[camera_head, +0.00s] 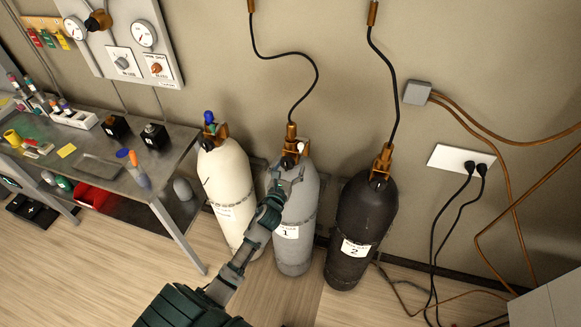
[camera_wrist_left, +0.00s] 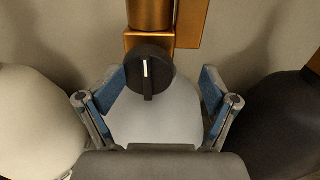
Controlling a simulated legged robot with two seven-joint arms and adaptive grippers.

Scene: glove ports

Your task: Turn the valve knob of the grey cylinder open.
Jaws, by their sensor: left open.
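The grey cylinder (camera_head: 293,240) stands upright against the wall between a white and a black cylinder, with a label "1" on it. Its valve knob (camera_wrist_left: 149,72) is black and round with a white mark, mounted on a copper-coloured fitting (camera_wrist_left: 150,15). My left gripper (camera_head: 289,172) is at the top of the grey cylinder, its fingers apart. In the left wrist view the two blue-padded fingers stand on either side and the knob is between and beyond them. I cannot tell whether either finger touches it. My right gripper is not in view.
The white cylinder (camera_head: 229,185) with a blue knob stands close on the left, the black cylinder (camera_head: 362,225) labelled "2" on the right. A cluttered metal bench (camera_head: 110,160) stands at the left. Cables hang from a wall outlet (camera_head: 461,161).

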